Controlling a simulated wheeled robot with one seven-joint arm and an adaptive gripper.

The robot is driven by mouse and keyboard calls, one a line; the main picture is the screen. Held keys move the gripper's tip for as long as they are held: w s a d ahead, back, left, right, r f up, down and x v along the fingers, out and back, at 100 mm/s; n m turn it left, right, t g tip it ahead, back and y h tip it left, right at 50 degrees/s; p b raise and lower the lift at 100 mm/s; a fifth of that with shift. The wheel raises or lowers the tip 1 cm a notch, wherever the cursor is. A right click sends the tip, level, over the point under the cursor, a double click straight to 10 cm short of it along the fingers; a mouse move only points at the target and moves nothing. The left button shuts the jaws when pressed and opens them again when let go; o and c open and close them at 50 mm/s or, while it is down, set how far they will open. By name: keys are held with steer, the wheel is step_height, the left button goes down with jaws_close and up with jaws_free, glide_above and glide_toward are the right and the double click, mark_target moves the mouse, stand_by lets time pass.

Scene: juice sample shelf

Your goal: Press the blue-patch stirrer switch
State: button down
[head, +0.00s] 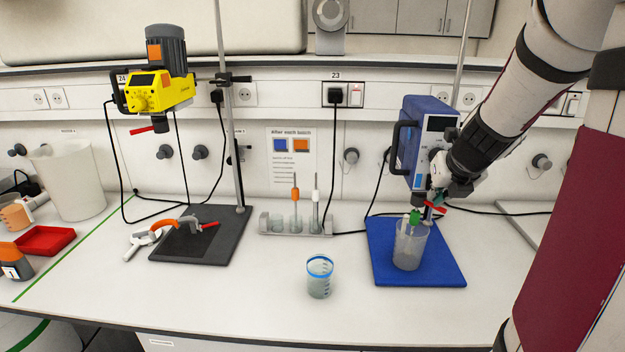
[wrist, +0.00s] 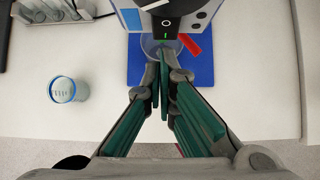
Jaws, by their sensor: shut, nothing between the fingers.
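The blue stirrer (head: 420,135) hangs on a stand at the right in the head view, over a clear beaker (head: 411,245) on a blue base plate (head: 450,268). In the wrist view its lower body (wrist: 200,14) is at the top, with a black panel carrying a round ring-marked switch (wrist: 166,23). My gripper (head: 437,198) is at the lower front of this stirrer. In the wrist view my gripper (wrist: 160,68) is shut and empty, its tips just below the black panel in the picture. I cannot tell whether they touch it.
A red-handled part (wrist: 189,44) sits close beside the fingertips. A blue-rimmed beaker (head: 319,278) stands left of the base plate. A rack (head: 268,225) holds stirring rods behind it. A yellow stirrer (head: 160,92) hangs at left. The front bench middle is mostly clear.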

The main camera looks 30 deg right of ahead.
steer(key=shift+w+d, duration=0.2)
steer(key=shift+w, duration=0.2)
steer(key=shift+w+d+f, duration=0.15)
steer(key=shift+w, duration=0.1)
steer(key=shift+r+p, duration=0.8)
steer(key=shift+p, duration=0.5)
steer(key=shift+s, duration=0.1)
